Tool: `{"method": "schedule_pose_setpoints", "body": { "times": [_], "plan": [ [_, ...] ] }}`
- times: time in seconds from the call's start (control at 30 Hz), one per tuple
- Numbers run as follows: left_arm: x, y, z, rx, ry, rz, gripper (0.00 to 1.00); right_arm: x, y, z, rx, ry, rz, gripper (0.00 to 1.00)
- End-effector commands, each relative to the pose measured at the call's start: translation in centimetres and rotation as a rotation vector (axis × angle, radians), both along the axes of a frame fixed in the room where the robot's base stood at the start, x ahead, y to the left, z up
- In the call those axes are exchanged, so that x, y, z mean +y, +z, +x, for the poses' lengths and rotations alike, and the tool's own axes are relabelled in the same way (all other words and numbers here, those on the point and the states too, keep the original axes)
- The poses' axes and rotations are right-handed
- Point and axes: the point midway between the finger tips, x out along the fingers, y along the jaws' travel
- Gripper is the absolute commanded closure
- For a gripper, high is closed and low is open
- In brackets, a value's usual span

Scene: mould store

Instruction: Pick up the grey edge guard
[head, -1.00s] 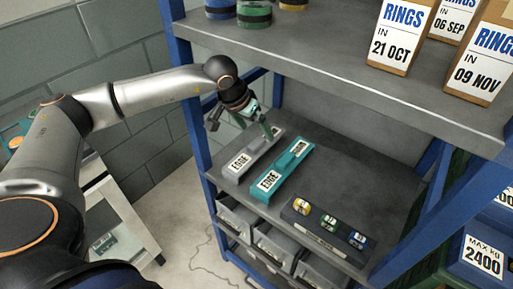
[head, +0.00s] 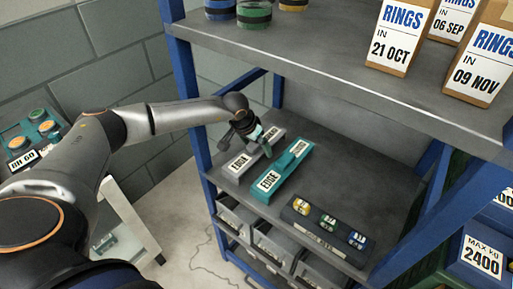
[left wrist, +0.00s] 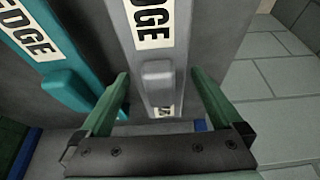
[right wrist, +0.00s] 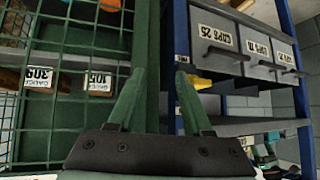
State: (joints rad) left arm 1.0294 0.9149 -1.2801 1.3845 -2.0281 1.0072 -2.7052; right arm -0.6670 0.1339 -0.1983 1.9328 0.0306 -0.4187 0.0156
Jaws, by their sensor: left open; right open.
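The grey edge guard (head: 237,168) lies on the middle shelf of the blue rack, with a white EDGE label. In the left wrist view the grey edge guard (left wrist: 150,45) has a raised grip block between my fingers. A teal edge guard (head: 282,171) lies right beside it; it also shows in the left wrist view (left wrist: 72,92). My left gripper (head: 256,150) is open over the grey guard's far part, its fingers (left wrist: 158,92) to either side of the block; contact cannot be told. My right gripper (right wrist: 159,78) is open and empty, facing a green mesh cage and the drawers.
A dark holder (head: 324,232) with several small coloured rings sits on the shelf's near right. The upper shelf (head: 330,60) overhangs the arm. A blue rack post (head: 188,110) stands left of the guards. Grey bins (head: 272,241) sit below.

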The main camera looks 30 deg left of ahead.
Motion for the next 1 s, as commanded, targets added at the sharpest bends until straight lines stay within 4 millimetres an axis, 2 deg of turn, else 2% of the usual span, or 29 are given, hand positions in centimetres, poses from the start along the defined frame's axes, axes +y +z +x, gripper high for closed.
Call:
{"method": "schedule_pose_setpoints", "body": {
  "times": [0.3,0.9,1.0],
  "plan": [
    [0.0,-0.43,0.18,0.0,0.0,0.0,0.02,-0.04,-0.14,-0.14,0.004,-0.001,-0.002,0.5],
    [0.02,-0.36,0.18,-0.001,0.001,0.0,0.7,-0.11,-0.3,-0.31,0.009,-0.002,-0.003,0.5],
    [0.01,-0.3,0.22,-0.002,0.001,-0.001,0.72,-0.12,-0.29,-0.31,0.009,-0.002,-0.003,0.5]
  ]
}}
